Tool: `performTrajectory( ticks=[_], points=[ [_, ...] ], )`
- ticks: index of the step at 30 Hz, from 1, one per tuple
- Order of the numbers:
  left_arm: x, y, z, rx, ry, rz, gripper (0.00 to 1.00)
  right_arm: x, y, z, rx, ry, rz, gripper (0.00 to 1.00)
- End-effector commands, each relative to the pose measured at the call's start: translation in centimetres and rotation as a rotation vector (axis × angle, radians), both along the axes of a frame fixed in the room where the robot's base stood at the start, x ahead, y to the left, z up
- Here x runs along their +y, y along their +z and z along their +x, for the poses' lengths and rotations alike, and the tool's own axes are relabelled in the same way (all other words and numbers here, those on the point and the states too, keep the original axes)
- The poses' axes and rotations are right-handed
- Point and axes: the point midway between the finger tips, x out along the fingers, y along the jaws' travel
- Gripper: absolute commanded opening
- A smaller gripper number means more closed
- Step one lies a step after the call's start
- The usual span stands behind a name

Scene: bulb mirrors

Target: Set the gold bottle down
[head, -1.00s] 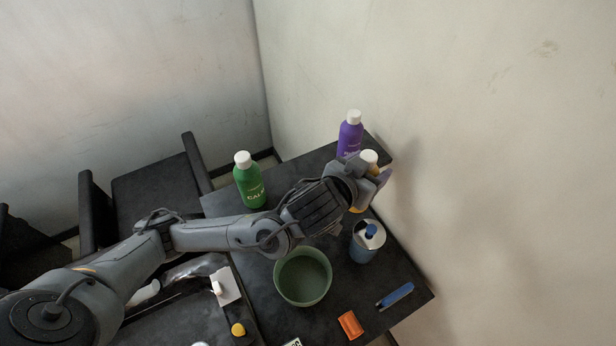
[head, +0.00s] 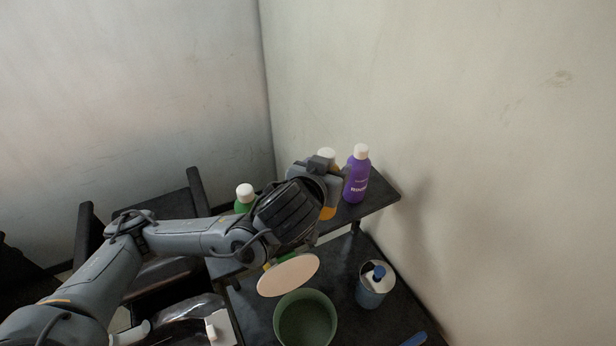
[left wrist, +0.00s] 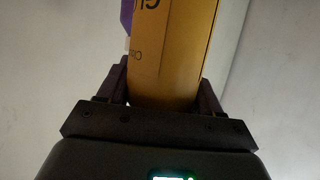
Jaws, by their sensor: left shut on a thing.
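The gold bottle (head: 328,212) has a white cap and stands roughly upright in the jaws of my left gripper (head: 326,180), which is shut on it. In the left wrist view, the gold bottle (left wrist: 172,55) fills the space between the fingers of the left gripper (left wrist: 165,92). In the head view, the bottle is just left of the purple bottle, over the dark raised shelf (head: 378,200). The gripper hides much of it, and I cannot tell whether its base touches the shelf. My right gripper is not in view.
The purple bottle (head: 357,180) stands close on the right. The green bottle (head: 244,200) is partly hidden behind my arm. A pale oval disc (head: 288,275), a green bowl (head: 305,322) and a blue can (head: 375,287) are nearer. A wall stands behind the shelf.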

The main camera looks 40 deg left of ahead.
Motion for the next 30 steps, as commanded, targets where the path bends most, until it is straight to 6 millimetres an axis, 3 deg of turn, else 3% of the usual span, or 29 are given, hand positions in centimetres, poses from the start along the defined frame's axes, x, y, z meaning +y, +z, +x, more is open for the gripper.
performTrajectory(
  ticks=[9,24,30],
  points=[
    [3.8,-2.1,0.4,0.002,0.0,-0.001,0.21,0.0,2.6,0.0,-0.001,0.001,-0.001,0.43],
    [5.8,-3.6,0.8,-0.002,-0.002,0.002,0.21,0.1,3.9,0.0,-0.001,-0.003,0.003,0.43],
    [5.9,-5.8,0.8,0.0,-0.001,0.005,0.21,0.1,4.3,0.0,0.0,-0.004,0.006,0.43]
  ],
)
